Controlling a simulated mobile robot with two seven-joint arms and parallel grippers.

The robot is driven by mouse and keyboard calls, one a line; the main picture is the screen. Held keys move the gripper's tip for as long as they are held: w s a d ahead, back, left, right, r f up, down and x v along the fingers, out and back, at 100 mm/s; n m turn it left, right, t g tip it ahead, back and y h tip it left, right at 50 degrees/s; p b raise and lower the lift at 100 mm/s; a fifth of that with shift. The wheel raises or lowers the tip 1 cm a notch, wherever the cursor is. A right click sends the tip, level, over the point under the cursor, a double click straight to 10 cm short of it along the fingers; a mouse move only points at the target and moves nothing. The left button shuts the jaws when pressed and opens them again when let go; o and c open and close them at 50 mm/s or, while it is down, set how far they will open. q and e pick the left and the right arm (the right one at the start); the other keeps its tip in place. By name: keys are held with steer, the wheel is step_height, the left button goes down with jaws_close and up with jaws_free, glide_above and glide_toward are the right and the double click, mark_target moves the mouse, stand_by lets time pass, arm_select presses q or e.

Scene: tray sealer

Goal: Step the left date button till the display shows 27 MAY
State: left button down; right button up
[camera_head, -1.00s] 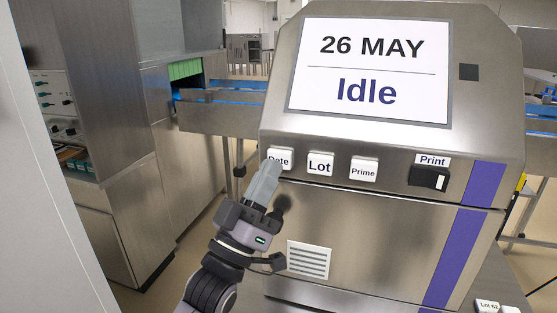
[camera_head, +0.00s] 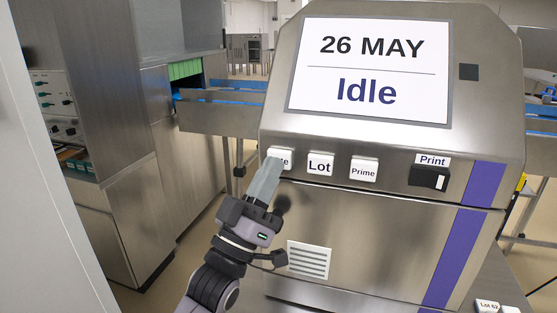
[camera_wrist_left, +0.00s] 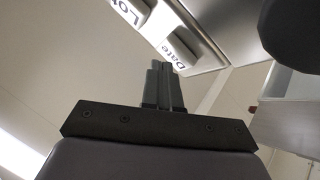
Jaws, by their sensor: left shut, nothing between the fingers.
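The display (camera_head: 368,70) on the sealer's front panel reads "26 MAY" above "Idle". The white Date button (camera_head: 287,155) is the leftmost in the row under it, and my gripper hides part of its label. My left gripper (camera_head: 270,165) is shut and empty, its fingertips over the lower left of the Date button in the head view. In the left wrist view the shut fingers (camera_wrist_left: 160,75) point towards the Date button (camera_wrist_left: 183,46). I cannot tell whether the tips touch it. My right gripper is not in view.
The Lot button (camera_head: 320,163) and Prime button (camera_head: 364,169) sit to the right of Date, then the black Print switch (camera_head: 429,178). A vent plate (camera_head: 308,260) is lower on the panel. A steel cabinet (camera_head: 95,110) stands at the left.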

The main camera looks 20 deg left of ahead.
arm_select(q)
steer(key=shift+w, duration=0.5)
stand_by(0.7)
stand_by(0.3)
steer(key=shift+s+p, duration=0.3)
steer(key=shift+s, duration=0.6)
steer(key=s+p, duration=0.1)
steer(key=s, duration=0.4)
steer(key=shift+a, duration=0.1)
stand_by(0.4)
